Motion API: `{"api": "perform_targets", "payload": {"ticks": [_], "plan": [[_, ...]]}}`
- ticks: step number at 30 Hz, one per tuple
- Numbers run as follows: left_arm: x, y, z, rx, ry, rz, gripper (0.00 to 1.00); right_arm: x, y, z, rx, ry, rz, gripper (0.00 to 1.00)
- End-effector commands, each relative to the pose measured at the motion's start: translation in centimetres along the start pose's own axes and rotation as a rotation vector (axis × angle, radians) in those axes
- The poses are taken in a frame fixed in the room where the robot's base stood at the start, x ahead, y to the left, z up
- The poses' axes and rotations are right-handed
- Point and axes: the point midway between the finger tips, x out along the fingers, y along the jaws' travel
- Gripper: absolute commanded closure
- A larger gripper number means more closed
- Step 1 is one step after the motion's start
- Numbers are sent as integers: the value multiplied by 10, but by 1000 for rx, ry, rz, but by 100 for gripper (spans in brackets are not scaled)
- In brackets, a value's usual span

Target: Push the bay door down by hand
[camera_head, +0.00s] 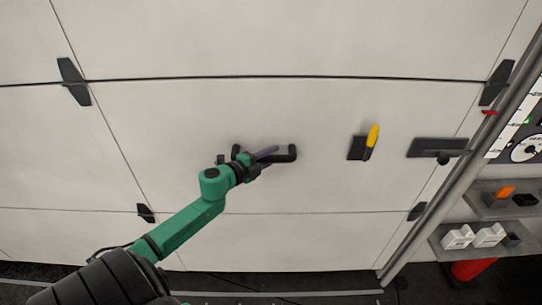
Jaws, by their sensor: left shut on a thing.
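The bay door (300,110) is a large pale panelled door that fills most of the head view. Its lower edge lies close to the dark floor. A black handle (291,153) sits on a lower panel near the middle. My left gripper (254,158) is at the left part of this handle, at the end of my green arm, and is shut on it. The fingers partly hide the handle. A yellow-handled thing (373,136) sits at a dark plate on the door to the right. My right gripper is not in view.
Black hinges (73,81) join the panels at both sides. A grey metal track (462,150) runs slanting along the right side. Beyond it are shelves (478,233) with white boxes and an orange item, and a red object (470,268) below.

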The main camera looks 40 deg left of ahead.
Motion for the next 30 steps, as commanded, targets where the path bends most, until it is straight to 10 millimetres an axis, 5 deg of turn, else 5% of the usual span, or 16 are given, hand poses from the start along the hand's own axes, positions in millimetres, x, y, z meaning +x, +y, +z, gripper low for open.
{"api": "perform_targets", "payload": {"ticks": [30], "plan": [[0, -1, 2, 0, -6, -2, 100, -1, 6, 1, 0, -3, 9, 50]]}}
